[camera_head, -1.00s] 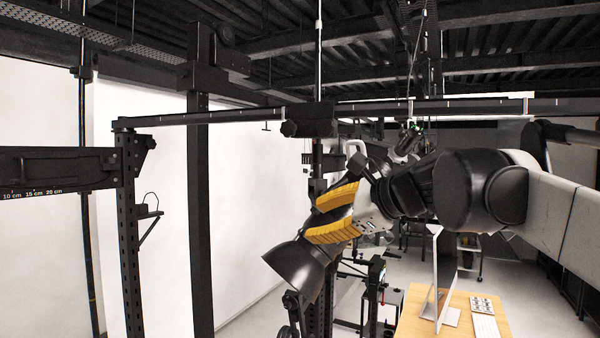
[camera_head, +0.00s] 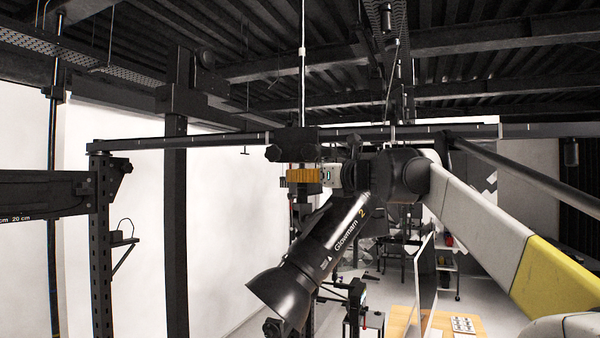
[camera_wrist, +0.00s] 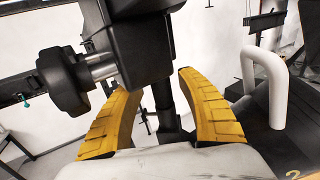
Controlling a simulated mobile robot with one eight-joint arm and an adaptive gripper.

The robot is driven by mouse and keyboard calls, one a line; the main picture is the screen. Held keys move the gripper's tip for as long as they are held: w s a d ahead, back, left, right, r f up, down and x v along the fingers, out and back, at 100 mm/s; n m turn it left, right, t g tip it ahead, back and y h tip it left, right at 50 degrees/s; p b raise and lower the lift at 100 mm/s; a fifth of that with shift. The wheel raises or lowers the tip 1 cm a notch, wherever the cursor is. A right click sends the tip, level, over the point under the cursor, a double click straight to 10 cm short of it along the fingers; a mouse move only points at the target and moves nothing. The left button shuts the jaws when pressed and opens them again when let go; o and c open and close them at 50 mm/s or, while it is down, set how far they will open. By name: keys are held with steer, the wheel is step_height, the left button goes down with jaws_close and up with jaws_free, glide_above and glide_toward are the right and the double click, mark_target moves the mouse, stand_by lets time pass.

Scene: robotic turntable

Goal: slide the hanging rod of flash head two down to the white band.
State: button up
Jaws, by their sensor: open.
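Flash head two (camera_head: 335,245) is a black cylinder marked "Glowmann 2", hanging tilted with its flared mouth down left. Its hanging rod (camera_head: 302,75) is thin and pale and rises from a black carriage on the rail. A black clamp block (camera_wrist: 140,45) with a round knob (camera_wrist: 62,80) on a silver shaft fills the upper wrist view; the knob also shows in the head view (camera_head: 278,153). My gripper (camera_head: 292,177) is open, just below the knob. In the wrist view its yellow fingers (camera_wrist: 157,84) stand apart, the block between and beyond them; contact is unclear.
A dark horizontal rail (camera_head: 215,140) crosses the view at carriage height. A white tubular handle (camera_wrist: 265,85) is close right of the fingers. A perforated upright (camera_head: 101,240) stands left. A desk with a monitor (camera_head: 422,285) is lower right.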

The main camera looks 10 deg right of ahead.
steer(key=shift+w, duration=0.3)
steer(key=shift+a, duration=0.1)
jaws_close()
step_height(320, 180, down, 20)
steer(key=b, duration=1)
steer(key=shift+f+b, duration=0.1)
steer(key=shift+b, duration=0.3)
jaws_free()
